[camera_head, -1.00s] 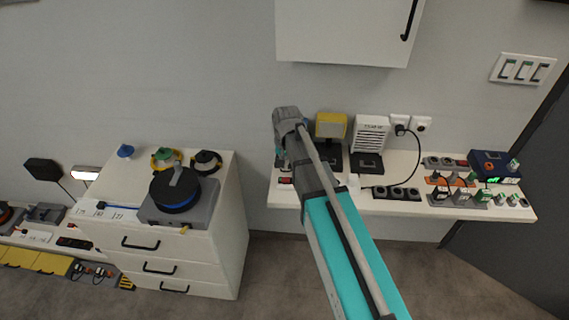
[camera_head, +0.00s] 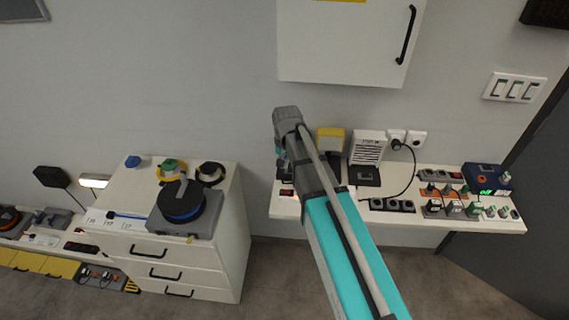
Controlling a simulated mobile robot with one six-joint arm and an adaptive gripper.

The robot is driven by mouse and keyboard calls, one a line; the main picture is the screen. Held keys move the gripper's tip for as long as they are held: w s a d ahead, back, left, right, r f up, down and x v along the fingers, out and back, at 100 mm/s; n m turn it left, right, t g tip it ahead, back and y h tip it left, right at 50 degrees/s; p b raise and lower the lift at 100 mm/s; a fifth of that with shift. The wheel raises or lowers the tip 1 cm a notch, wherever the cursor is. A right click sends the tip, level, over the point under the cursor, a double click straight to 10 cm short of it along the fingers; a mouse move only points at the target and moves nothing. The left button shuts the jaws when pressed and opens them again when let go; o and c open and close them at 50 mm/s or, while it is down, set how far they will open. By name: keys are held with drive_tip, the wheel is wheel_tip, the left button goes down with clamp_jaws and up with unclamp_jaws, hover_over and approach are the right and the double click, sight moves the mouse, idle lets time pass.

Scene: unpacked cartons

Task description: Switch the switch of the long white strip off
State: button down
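A white strip with a row of dark sockets (camera_head: 113,220) lies along the front left edge of the drawer unit's top. A small red-orange switch (camera_head: 287,193) shows at the left end of the wall shelf, beside my arm; the body it belongs to is mostly covered by the arm. I cannot tell for sure which of these is the long white strip, nor read a switch position. My arm reaches up from the bottom over the shelf's left part.
A black socket strip (camera_head: 392,205) and several plugs and boxes stand on the wall shelf (camera_head: 430,218). A wall cabinet (camera_head: 345,45) hangs above. A cable reel (camera_head: 182,203) sits on the drawer unit (camera_head: 228,215). Open floor (camera_head: 275,270) lies between.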

sight(287, 192)
drive_tip(key=shift+r, duration=0.15)
idle(0.5)
drive_tip(key=shift+w+a+r+h+p, duration=0.1)
drive_tip(key=shift+w+r+h+p, duration=0.1)
drive_tip(key=shift+h, duration=0.25)
drive_tip(key=shift+w+a+r+h+p, duration=0.1)
drive_tip(key=shift+r+h+p, duration=0.1)
drive_tip(key=shift+h, duration=0.25)
drive_tip(key=shift+f, duration=0.25)
drive_tip(key=f+b, duration=0.4)
drive_tip(key=d+f+b, duration=0.1)
drive_tip(key=f+b, duration=0.8)
drive_tip(key=shift+s+d+f+b, duration=0.2)
drive_tip(key=shift+d+b, duration=0.15)
drive_tip(key=shift+b, duration=0.05)
drive_tip(key=shift+a+f, duration=0.15)
idle(0.8)
